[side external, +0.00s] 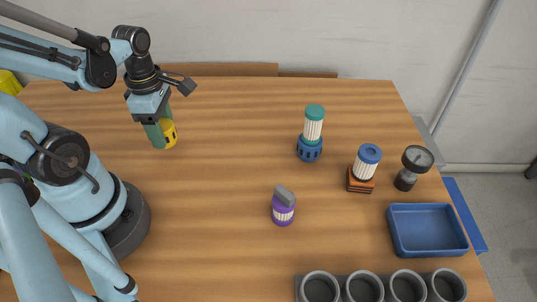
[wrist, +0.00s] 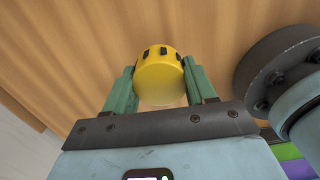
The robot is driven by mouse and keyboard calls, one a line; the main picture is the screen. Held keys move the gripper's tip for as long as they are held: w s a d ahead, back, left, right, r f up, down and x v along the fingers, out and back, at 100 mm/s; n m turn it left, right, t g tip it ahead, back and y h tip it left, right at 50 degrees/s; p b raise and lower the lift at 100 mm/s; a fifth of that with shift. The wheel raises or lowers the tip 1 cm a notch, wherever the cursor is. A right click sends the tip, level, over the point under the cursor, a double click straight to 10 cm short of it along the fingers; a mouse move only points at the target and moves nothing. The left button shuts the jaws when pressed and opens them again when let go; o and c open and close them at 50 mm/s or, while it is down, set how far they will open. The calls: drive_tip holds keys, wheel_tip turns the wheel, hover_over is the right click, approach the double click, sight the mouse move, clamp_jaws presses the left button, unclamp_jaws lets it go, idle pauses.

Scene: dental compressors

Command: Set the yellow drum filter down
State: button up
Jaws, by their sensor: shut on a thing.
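The yellow drum filter (side external: 169,133) is a short yellow cylinder with dark slots. In the side view it is at the upper left, at the end of my gripper (side external: 160,132). In the wrist view the yellow drum filter (wrist: 159,76) sits between the two green fingers of my gripper (wrist: 160,84), which are shut on it. The wooden table (side external: 225,150) lies below and around it. I cannot tell for sure whether the filter touches the tabletop or hangs just above it.
A teal-topped filter on a blue base (side external: 310,150), a purple filter with a grey top (side external: 283,208), a blue-capped filter on an orange-black block (side external: 362,178) and a gauge (side external: 408,172) stand to the right. A blue tray (side external: 398,232) and grey cups (side external: 320,288) are nearer. The left-middle table is clear.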

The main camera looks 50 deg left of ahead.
drive_tip(key=shift+f, duration=1.6)
drive_tip(key=shift+f, duration=0.1)
drive_tip(key=o, duration=1)
drive_tip(key=shift+o, duration=0.2)
